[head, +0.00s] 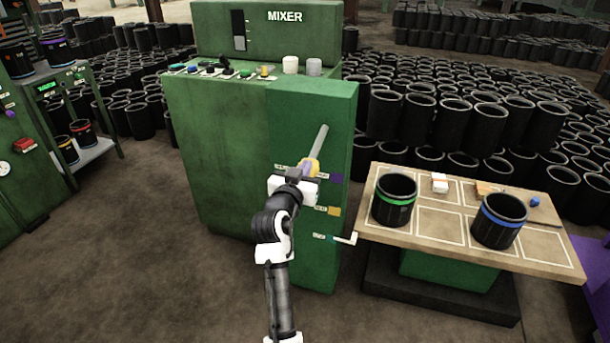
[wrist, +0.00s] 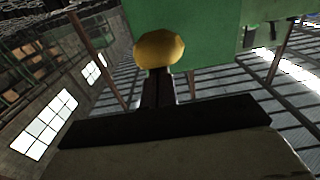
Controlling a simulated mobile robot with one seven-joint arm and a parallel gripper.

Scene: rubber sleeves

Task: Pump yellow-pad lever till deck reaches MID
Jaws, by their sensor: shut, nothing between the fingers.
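My gripper (head: 303,177) is at the front of the green mixer cabinet (head: 220,140), just below a yellow knob (head: 314,164). In the wrist view the knob (wrist: 160,50) lies just beyond the fingertips (wrist: 158,76), which are shut with nothing between them. I cannot tell whether they touch the knob. A grey lever rod (head: 320,138) slants up and right above the knob. A yellow pad (head: 334,211) is on the cabinet face, below a purple pad (head: 337,177). The deck (head: 437,257) is a tan board on a green column (head: 450,271); no MID mark is readable.
A green-banded sleeve (head: 395,200) and a blue-banded sleeve (head: 499,221) stand on the deck. A small white block (head: 439,183) lies behind them. A white bent handle (head: 345,239) sticks out low on the cabinet.

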